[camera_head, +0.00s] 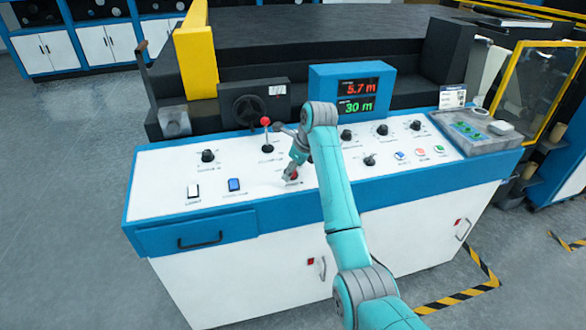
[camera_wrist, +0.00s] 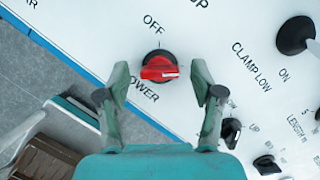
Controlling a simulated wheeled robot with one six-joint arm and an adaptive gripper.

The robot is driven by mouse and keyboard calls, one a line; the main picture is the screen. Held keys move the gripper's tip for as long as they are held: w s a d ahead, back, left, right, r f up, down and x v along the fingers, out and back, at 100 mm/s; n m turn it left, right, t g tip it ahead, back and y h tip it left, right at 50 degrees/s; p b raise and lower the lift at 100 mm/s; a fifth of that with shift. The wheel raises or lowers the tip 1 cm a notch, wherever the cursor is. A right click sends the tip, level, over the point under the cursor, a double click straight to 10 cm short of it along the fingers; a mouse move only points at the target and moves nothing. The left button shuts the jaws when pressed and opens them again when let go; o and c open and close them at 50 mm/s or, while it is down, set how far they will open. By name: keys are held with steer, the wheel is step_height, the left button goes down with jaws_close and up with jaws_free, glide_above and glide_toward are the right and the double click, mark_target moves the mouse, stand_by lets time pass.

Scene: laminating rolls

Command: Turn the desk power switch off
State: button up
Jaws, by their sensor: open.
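The desk power switch (camera_wrist: 158,66) is a red rotary knob on a dark round base, set in the white panel between the labels OFF and POWER. Its handle lies crosswise in the wrist view, with a pale mark at its right end, away from the OFF label. My gripper (camera_wrist: 160,72) is open, with one finger on each side of the knob and a visible gap to both. In the head view, my gripper (camera_head: 290,174) is low over the red knob (camera_head: 294,176), partly hiding it.
The white desk top (camera_head: 155,185) has a red-tipped lever (camera_head: 266,135) just behind my gripper. A display (camera_head: 352,92) reads 5.7 m and 30 m.

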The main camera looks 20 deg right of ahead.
steer(key=c, duration=1.1)
steer(key=shift+c, duration=0.2)
steer(key=shift+n, duration=0.3)
steer(key=n+g, duration=0.1)
steer(key=n, duration=0.2)
steer(key=shift+n+y, duration=0.3)
steer(key=shift+n, duration=0.1)
steer(key=n+g, duration=0.1)
steer(key=n, duration=0.3)
steer(key=shift+w+n, duration=0.15)
steer(key=shift+n, duration=0.15)
steer(key=n+g, duration=0.1)
steer(key=n, duration=0.3)
steer(key=shift+w+n+g, duration=0.1)
steer(key=shift+n+g, duration=0.6)
steer(key=shift+n, duration=1.7)
